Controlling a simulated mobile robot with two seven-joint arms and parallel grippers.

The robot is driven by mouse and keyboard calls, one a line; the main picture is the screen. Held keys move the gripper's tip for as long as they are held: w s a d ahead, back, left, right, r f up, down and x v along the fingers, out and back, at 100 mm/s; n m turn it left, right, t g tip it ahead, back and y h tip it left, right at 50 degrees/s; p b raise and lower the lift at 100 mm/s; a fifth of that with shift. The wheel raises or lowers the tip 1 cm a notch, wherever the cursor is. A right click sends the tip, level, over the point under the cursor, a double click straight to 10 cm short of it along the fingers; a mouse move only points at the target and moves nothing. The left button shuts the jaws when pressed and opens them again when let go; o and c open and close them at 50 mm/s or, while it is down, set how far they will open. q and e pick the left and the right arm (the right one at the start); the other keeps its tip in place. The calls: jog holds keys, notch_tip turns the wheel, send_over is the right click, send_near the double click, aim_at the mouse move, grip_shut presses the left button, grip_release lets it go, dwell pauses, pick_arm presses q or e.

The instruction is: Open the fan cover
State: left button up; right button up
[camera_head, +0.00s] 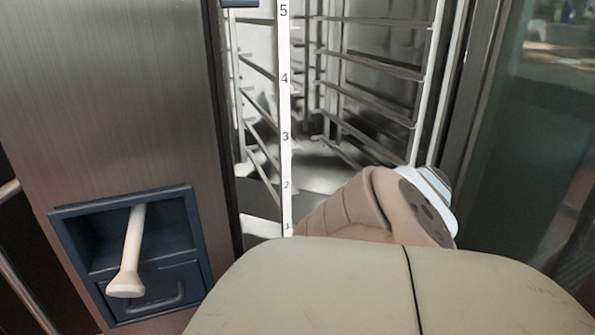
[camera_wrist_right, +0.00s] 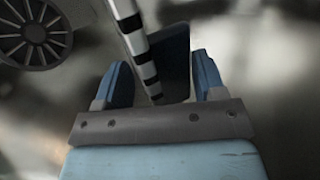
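In the right wrist view my right gripper (camera_wrist_right: 163,80) has its two blue fingers spread apart. A dark blue block (camera_wrist_right: 176,62) shows between the fingers, and I cannot tell whether either finger touches it. A black-and-white striped rod (camera_wrist_right: 133,40) runs down from the top and ends between the fingers. A round dark fan-like disc with radial slots (camera_wrist_right: 35,36) is at the upper left. I cannot tell which part is the fan cover. In the head view my right gripper is hidden, and my left gripper does not show.
In the head view a steel cabinet interior has wire racks (camera_head: 365,67) and a white numbered strip (camera_head: 284,110) with a dark blue piece (camera_head: 240,3) beside its top. A brushed steel panel (camera_head: 110,90) with a blue recess and a cream lever (camera_head: 130,260) stands left. Dark glass (camera_head: 540,130) is right.

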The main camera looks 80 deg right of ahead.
jog(key=shift+s, duration=0.1)
pick_arm(q)
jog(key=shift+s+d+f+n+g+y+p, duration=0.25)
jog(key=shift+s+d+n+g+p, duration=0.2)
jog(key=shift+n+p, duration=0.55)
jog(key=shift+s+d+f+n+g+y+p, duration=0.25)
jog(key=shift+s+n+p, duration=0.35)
jog(key=shift+p, duration=0.75)
pick_arm(e)
jog(key=v, duration=1.2)
